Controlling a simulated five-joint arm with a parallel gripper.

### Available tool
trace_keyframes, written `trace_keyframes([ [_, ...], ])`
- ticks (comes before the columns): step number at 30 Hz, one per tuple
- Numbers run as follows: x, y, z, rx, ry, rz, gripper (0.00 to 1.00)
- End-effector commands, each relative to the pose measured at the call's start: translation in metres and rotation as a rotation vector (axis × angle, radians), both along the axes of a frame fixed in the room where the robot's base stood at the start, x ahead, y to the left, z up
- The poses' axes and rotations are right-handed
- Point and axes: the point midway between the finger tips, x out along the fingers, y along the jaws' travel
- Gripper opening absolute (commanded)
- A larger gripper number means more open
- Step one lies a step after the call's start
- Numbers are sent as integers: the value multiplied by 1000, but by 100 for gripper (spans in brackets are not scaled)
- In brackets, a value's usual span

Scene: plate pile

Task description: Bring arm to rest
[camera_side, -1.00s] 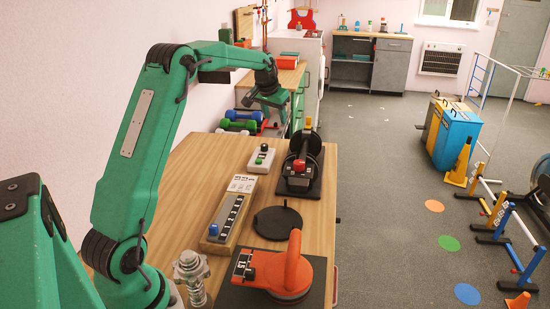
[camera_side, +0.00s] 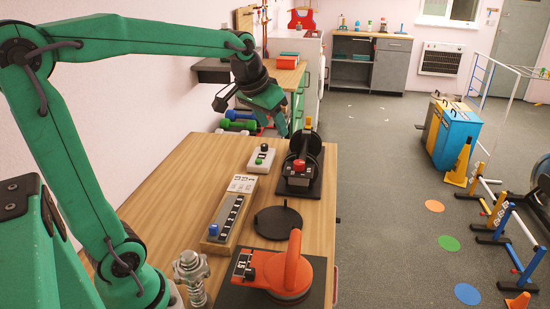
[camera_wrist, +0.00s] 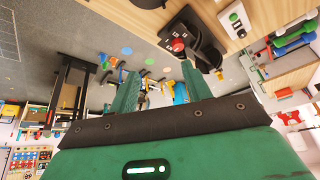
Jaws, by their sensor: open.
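My gripper (camera_side: 276,118) is raised in the air above the far end of the wooden table (camera_side: 190,175), with nothing in it. In the wrist view its two green fingers stand apart, so my gripper (camera_wrist: 160,85) is open. On the table, a black plate stand with a red knob (camera_side: 300,168) is at the far right. A flat black disc (camera_side: 277,222) lies in the middle. An orange plate with an arched handle (camera_side: 292,270) lies on a dark pad at the near right. My gripper touches none of them.
A slider board with a blue knob (camera_side: 230,212), a small button box (camera_side: 262,158) and a metal bolt (camera_side: 190,272) are also on the table. Dumbbells (camera_side: 238,122) lie beyond it.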

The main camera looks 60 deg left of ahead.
Motion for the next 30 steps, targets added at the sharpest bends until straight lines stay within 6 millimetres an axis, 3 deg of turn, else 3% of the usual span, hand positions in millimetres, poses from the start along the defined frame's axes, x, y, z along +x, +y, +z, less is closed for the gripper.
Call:
trace_keyframes([
  [9,-71,-47,-10,-8,-20,-74,49],
  [18,-133,-76,-36,-17,-34,-137,49],
  [24,-156,-84,-50,-22,-38,-162,49],
  [30,-162,-86,-54,-24,-38,-167,49],
])
